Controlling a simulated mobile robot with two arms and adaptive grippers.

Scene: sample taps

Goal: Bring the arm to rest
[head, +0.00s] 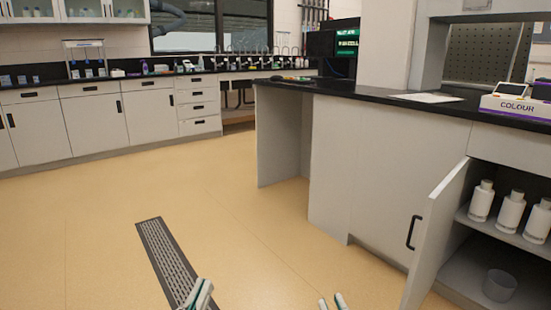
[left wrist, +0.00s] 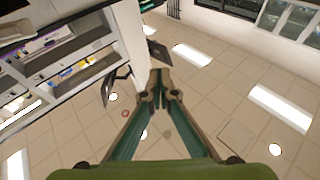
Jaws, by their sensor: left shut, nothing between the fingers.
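My left gripper (head: 200,293) shows at the bottom edge of the head view, over the floor at the end of the drain grate. In the left wrist view its two fingers (left wrist: 160,78) meet at the tips with nothing between them. That view faces up toward the ceiling. My right gripper (head: 332,301) just enters the bottom of the head view, its two fingertips apart and nothing visible between them. Most of both arms is out of view.
A cabinet door (head: 435,240) stands open at the right, with white bottles (head: 510,211) and a clear beaker (head: 499,285) inside. A black-topped bench (head: 390,107) stands above it. A dark drain grate (head: 166,262) lies in the floor. The floor at left is clear.

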